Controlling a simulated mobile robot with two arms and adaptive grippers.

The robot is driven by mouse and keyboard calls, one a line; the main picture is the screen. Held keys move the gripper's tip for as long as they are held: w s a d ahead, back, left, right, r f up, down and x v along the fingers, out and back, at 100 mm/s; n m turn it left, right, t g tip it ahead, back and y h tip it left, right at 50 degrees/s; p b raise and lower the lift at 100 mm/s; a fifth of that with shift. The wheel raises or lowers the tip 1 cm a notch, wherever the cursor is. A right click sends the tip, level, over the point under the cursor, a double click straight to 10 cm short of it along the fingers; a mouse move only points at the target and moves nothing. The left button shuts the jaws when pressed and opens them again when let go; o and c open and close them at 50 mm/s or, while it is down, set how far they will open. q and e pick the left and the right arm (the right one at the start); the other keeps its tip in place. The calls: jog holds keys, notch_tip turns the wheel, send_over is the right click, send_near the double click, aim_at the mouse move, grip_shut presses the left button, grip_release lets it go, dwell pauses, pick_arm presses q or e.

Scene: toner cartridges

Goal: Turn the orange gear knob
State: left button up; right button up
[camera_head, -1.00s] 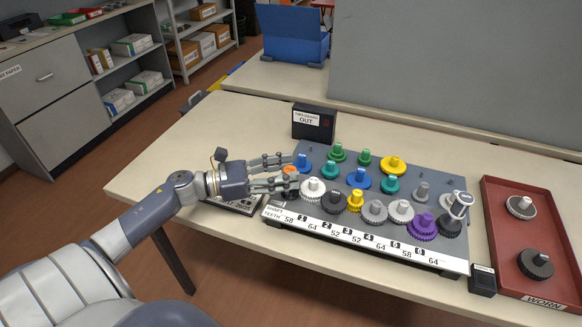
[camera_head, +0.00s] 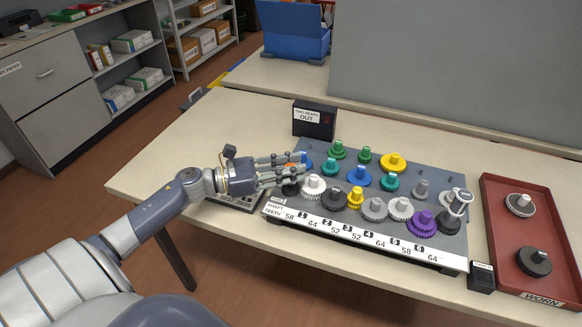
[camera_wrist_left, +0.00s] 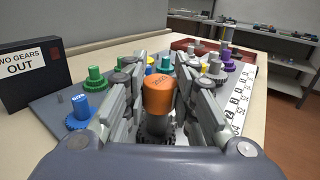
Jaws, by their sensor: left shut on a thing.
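The orange gear knob (camera_wrist_left: 160,95) stands upright between my left gripper's fingers in the left wrist view, above a dark gear (camera_wrist_left: 154,130). In the head view only a little of the orange knob (camera_head: 293,165) shows behind the fingers. My left gripper (camera_head: 296,170) is at the left end of the grey gear board (camera_head: 313,152) and shut on the orange knob; the fingers (camera_wrist_left: 160,92) lie on both sides of it. My right gripper is not in view.
Several coloured gears, such as a white gear (camera_head: 313,186) and a blue gear (camera_head: 359,178), stand close to the right. A black "two gears out" box (camera_head: 314,119) is behind. A red worn tray (camera_head: 520,232) is at right.

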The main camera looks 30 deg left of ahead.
pick_arm(q)
jog(key=shift+r+n+t+y+p, duration=0.1)
jog(key=shift+n+t+y+p, duration=0.5)
jog(key=shift+y, duration=0.1)
jog(key=n+t+y+p, duration=0.1)
jog(key=n+y+p, duration=0.1)
jog(key=y, duration=0.1)
jog(key=shift+r+t, duration=0.1)
jog(key=shift+t, duration=0.3)
jog(key=n+y+p, duration=0.1)
jog(key=n+y, duration=0.1)
jog(key=y, duration=0.1)
jog(key=n+t+y+p, duration=0.1)
jog(key=n+y, duration=0.2)
jog(key=y, duration=0.1)
jog(key=shift+t, duration=0.3)
jog(key=n+y+p, duration=0.1)
jog(key=y, duration=0.2)
jog(key=shift+n, duration=0.4)
jog(key=n+y, duration=0.1)
jog(key=y, duration=0.1)
jog(key=shift+f+n+g+y, duration=0.2)
jog(key=shift+n+g+y, duration=0.2)
jog(key=shift+n+g+y+b, duration=0.25)
jog(key=shift+n+g+y, duration=0.75)
jog(key=shift+y, duration=0.6)
jog(key=shift+n+g+y+b, duration=0.2)
jog(key=shift+n+g+y, duration=0.5)
jog(key=shift+n+y, duration=0.75)
